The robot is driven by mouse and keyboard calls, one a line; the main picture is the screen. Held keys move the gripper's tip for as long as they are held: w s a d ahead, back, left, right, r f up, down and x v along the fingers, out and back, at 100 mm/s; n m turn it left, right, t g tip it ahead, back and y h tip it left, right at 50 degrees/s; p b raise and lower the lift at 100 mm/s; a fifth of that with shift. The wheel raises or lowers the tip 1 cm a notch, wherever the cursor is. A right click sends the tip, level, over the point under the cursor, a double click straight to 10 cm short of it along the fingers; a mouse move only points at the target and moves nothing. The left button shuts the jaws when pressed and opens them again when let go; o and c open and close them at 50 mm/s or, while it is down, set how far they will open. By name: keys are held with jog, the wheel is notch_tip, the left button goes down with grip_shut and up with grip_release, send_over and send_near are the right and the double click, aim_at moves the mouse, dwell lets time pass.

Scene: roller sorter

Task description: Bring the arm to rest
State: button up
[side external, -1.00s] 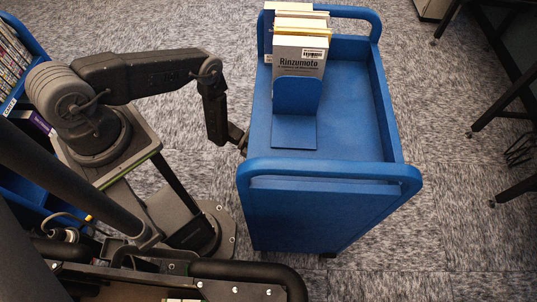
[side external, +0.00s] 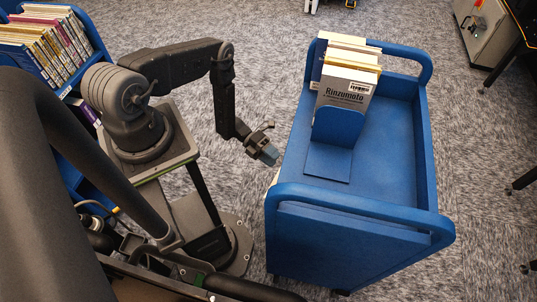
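My arm is bent, with its forearm reaching right and its wrist hanging down. My gripper (side external: 268,155) points down and to the right, beside the left side of the blue cart (side external: 405,140). A narrow gap of floor seems to show between them. No object shows in the gripper. Its fingertips are too small to tell whether they are apart or together.
Several books (side external: 346,85) stand on the cart's top against a blue bookend (side external: 338,125). A blue shelf of books (side external: 45,45) is at the upper left. A grey cabinet (side external: 488,28) is at the upper right. Carpet (side external: 250,35) is clear behind my arm.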

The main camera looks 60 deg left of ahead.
jog(key=shift+s+a+r, duration=0.15)
jog(key=shift+s+a, duration=0.15)
jog(key=shift+a, duration=0.35)
